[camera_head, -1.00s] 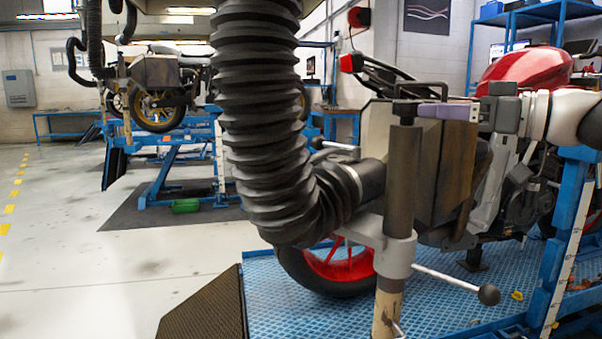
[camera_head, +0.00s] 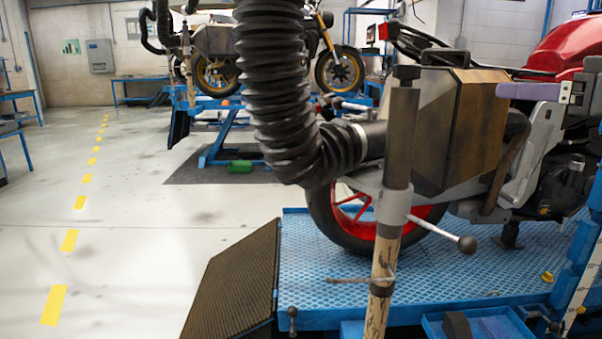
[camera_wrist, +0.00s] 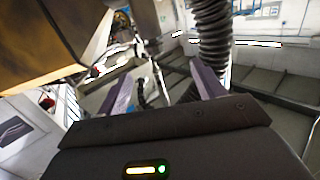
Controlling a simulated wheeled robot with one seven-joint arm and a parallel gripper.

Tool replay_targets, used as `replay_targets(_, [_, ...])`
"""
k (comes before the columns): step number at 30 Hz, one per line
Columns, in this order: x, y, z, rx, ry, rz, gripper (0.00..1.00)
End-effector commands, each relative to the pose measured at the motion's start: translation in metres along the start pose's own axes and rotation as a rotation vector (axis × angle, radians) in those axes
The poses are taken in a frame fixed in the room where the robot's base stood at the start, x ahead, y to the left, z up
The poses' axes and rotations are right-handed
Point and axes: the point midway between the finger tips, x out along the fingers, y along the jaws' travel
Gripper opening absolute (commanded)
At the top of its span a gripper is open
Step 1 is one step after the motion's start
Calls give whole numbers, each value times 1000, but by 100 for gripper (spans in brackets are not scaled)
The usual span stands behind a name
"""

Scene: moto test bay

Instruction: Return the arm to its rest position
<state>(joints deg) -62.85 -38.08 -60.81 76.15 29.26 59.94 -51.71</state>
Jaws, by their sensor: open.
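My gripper (camera_head: 530,91) shows at the right edge of the head view, with a purple finger pointing left, in front of the red motorcycle (camera_head: 565,50). The rest of my arm is out of that picture. In the wrist view, both purple fingers of my gripper (camera_wrist: 165,85) stand apart with nothing between them. A brown and grey box-shaped case (camera_head: 465,130) at the motorcycle's rear is left of the finger in the head view. I cannot tell the gap between them.
A thick black corrugated hose (camera_head: 275,90) hangs by an upright post (camera_head: 397,150) with a ball-ended lever. The motorcycle stands on a blue lift platform (camera_head: 300,255) with a dark ramp (camera_head: 232,285). Open floor with yellow dashes (camera_head: 70,240) lies left. Another motorcycle (camera_head: 215,70) stands behind.

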Motion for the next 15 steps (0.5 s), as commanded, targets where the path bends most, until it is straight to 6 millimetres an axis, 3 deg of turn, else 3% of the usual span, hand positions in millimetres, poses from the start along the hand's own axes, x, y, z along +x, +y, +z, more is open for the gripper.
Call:
replay_targets(8, [7, -37, 34, 71, -108, 20, 68])
replay_targets(11, [12, -57, 54, 103, -169, 35, 68])
replay_targets(15, [23, -93, 96, 157, -288, 80, 68])
